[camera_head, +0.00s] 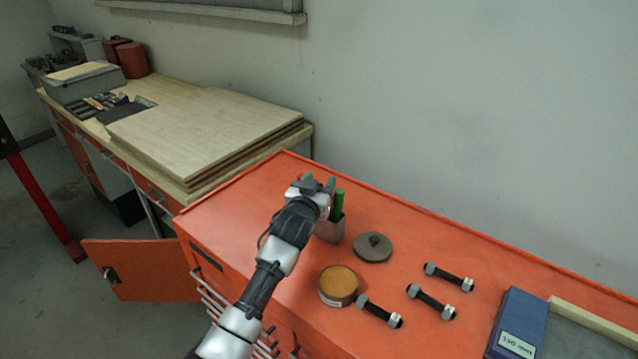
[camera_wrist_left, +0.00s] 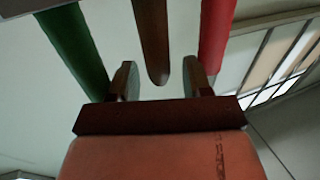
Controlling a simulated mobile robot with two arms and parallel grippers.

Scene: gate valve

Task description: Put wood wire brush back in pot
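The pot (camera_head: 331,233) is a small grey-red container on the orange cabinet top, with a green handle (camera_head: 338,204) standing up from it. My left gripper (camera_head: 320,184) is at the pot's upper left, level with the handles. In the left wrist view, a brown wooden handle (camera_wrist_left: 152,38), likely the wire brush, has its rounded end between my two open fingers (camera_wrist_left: 158,82), with a gap on each side. A green handle (camera_wrist_left: 72,45) is on its left and a red one (camera_wrist_left: 216,42) on its right. The brush's lower end is out of view. My right gripper is not in view.
A round tin (camera_head: 338,286), a grey knobbed disc (camera_head: 373,247) and several bolts (camera_head: 440,278) lie right of the pot. A blue box (camera_head: 517,324) is at lower right. The wall (camera_head: 480,130) stands behind. Boards (camera_head: 205,130) lie on the bench at left.

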